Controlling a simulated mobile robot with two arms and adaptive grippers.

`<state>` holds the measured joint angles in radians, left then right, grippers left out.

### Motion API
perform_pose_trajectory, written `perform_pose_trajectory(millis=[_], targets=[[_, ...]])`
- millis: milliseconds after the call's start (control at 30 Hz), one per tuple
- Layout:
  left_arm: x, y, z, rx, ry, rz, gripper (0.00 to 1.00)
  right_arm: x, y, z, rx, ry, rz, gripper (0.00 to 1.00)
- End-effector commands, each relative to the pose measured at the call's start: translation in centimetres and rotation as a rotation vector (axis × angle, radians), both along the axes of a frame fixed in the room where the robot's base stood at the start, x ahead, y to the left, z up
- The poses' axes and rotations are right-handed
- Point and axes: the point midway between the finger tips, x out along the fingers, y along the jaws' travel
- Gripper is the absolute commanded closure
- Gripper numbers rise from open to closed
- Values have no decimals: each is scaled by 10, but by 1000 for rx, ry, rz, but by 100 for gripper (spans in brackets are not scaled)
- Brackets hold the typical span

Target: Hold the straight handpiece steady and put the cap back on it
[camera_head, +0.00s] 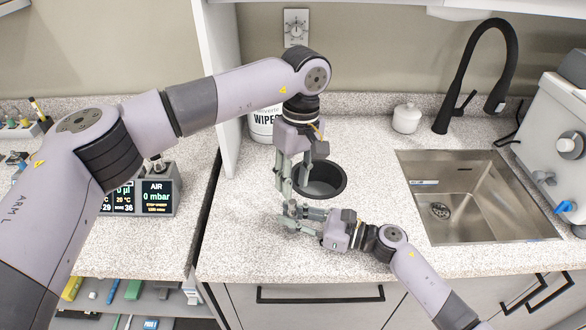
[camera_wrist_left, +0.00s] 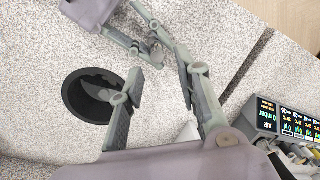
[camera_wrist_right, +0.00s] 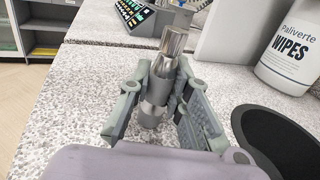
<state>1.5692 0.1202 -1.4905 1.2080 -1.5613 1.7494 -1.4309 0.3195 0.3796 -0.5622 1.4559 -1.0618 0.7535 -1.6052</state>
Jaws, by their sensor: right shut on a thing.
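The straight handpiece (camera_wrist_right: 152,105) is a silvery metal cylinder, standing roughly upright in the right wrist view. My right gripper (camera_wrist_right: 163,76) is shut on it, with one finger on each side. Its shiny upper part (camera_wrist_right: 174,40) rises above the fingers; I cannot tell whether that part is the cap. In the head view my right gripper (camera_head: 293,213) is low over the counter. My left gripper (camera_head: 292,182) points down just above it. In the left wrist view my left gripper (camera_wrist_left: 159,66) has its fingers apart, with nothing visible between them. I cannot make out a separate cap.
A round black opening (camera_head: 332,190) in the counter lies right beside the grippers. A wipes tub (camera_head: 262,124) stands behind them. A white lidded jar (camera_head: 406,119) and a sink (camera_head: 475,215) are to the right. A display unit (camera_head: 158,196) stands on the left counter.

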Motion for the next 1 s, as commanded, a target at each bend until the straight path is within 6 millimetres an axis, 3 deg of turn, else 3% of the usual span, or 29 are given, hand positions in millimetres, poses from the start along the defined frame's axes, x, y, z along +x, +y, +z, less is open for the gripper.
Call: perform_pose_trajectory(millis=[1000], targets=[[0,1,14,129,-140,2243,69,0,0,-2,-2,3,0,100]])
